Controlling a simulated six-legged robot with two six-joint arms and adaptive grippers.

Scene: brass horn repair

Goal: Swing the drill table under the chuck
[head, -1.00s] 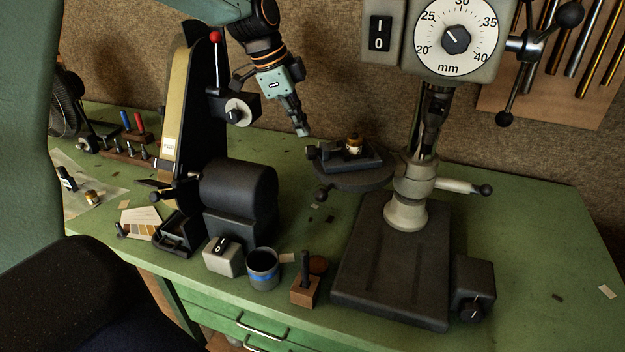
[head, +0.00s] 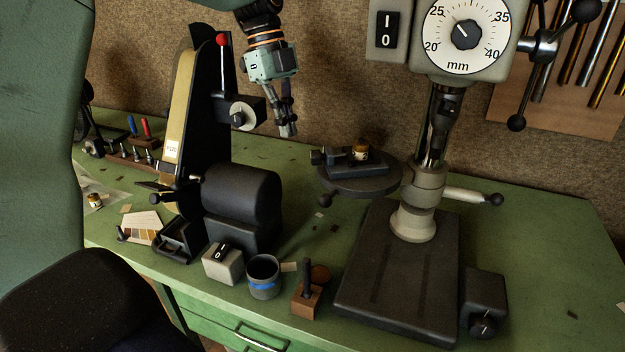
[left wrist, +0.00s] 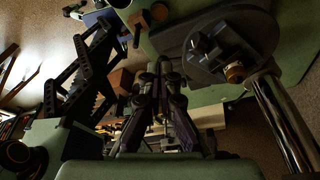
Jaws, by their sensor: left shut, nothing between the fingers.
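The round dark drill table (head: 350,188) sits out to the left of the drill press column (head: 436,135), above the cast base (head: 400,285). A small vise (head: 345,168) with a brass part (head: 361,153) rests on it. The dark chuck area under the dial head overlaps the column and is hard to make out. My left gripper (head: 288,132) is shut and empty, pointing down, left of the table and apart from it. In the left wrist view, its fingers (left wrist: 162,68) are close together, with the table (left wrist: 258,32) at upper right. My right gripper is not in view.
A belt sander (head: 240,195) with a red-knobbed lever stands left of the gripper. A blue-banded cup (head: 263,277) and a wooden block (head: 307,300) are at the bench front. A light-coloured handle with a black knob (head: 494,200) sticks out right of the column.

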